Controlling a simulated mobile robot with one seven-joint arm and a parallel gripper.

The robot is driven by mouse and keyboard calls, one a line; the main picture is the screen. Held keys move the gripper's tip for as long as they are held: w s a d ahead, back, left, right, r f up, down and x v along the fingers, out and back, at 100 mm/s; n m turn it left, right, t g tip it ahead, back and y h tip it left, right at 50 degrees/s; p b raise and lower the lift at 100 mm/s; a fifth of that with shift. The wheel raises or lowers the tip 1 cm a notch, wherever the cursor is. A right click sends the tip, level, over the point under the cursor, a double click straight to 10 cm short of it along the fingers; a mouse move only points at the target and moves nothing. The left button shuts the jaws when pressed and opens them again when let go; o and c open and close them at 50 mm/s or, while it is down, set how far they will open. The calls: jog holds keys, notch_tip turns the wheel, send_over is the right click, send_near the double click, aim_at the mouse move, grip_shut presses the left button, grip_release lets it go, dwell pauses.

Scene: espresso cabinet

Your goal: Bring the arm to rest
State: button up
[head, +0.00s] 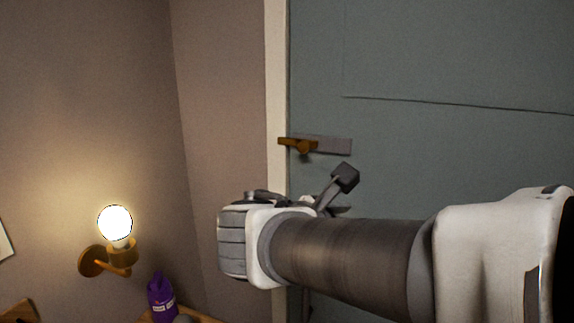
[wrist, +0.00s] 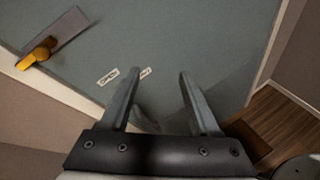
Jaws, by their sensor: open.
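My gripper (wrist: 158,85) shows in the wrist view with its two fingers apart and nothing between them. Behind the fingers is the grey-green door. In the head view my arm reaches in from the right edge, roughly level, across the lower part of the door. Its wrist end is at the middle of the picture, and the fingers there are mostly hidden behind it.
A grey-green door (head: 440,60) with a brass handle (head: 298,145) stands behind my arm. A lit wall lamp (head: 115,223) is at left. A purple bottle (head: 160,298) stands low at left. Wooden floor (wrist: 285,122) shows at right in the wrist view.

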jog(key=s+d+f+m+g+y, duration=0.2)
jog(key=s+d+f+m+g, duration=0.4)
jog(key=s+m, duration=0.25)
jog(key=s+a+f+m+t+y, duration=0.1)
jog(key=s+m+y, duration=0.5)
jog(key=m, duration=0.7)
notch_tip(320, 180, down, 3)
jog(key=shift+a+r+m+y, duration=0.1)
jog(key=shift+a+m+y, duration=0.3)
jog(key=shift+a, duration=0.2)
jog(key=shift+s, duration=0.1)
jog(key=shift+c, duration=1)
jog(key=shift+a, duration=0.15)
